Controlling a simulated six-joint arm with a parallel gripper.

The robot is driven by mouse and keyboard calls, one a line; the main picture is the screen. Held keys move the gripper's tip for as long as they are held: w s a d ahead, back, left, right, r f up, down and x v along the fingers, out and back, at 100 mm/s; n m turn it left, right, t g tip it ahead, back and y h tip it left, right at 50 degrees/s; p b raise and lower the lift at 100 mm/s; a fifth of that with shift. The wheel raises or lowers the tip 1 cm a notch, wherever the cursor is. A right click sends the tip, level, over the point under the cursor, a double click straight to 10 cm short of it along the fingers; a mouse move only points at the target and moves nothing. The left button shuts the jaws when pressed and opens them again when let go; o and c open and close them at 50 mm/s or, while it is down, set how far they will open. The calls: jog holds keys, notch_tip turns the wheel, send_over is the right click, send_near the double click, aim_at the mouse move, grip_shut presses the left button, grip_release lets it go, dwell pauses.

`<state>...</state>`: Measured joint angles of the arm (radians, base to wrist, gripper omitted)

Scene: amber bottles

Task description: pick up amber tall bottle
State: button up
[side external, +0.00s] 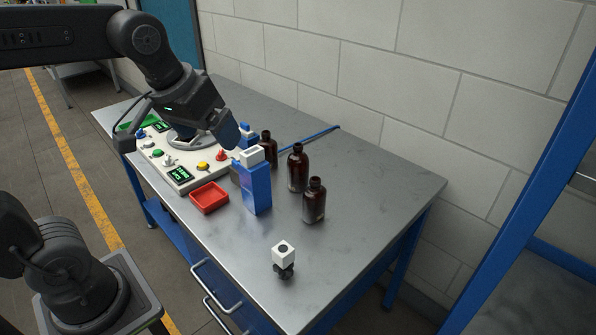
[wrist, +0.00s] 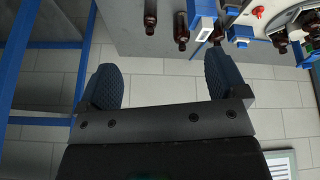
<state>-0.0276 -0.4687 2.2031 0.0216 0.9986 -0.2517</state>
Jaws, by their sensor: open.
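Three amber bottles with dark caps stand upright on the metal table in the side view: one nearest the front (side external: 314,202), a middle one (side external: 298,172) and a rear one (side external: 268,150). I cannot tell for sure which is the tall one. They also show along the top of the wrist view, at left (wrist: 150,17), middle (wrist: 182,31) and right (wrist: 217,34). My gripper (wrist: 160,63) is open and empty, its two blue-grey fingers well apart. In the side view my gripper (side external: 229,132) hangs above the control panel, left of the bottles and touching none.
A tall blue box with a white top (side external: 256,187) stands left of the bottles. A red tray (side external: 209,197) and a control panel (side external: 186,158) are further left. A small white block on a black base (side external: 283,255) is at the front. The table's right side (side external: 383,190) is clear.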

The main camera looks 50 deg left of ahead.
jog(key=w+a+r+n, duration=0.2)
jog(key=w+n, duration=0.1)
jog(key=w, duration=0.5)
jog(key=n+g+y, duration=0.1)
jog(key=n+g, duration=0.4)
jog(key=n, duration=0.7)
send_over(298, 145)
notch_tip(298, 145, down, 12)
jog(key=f, duration=0.8)
jog(key=shift+a+f, duration=0.2)
jog(key=shift+f, duration=2.8)
jog(key=shift+c, duration=0.4)
jog(key=shift+r, duration=0.1)
jog(key=c, duration=1.3)
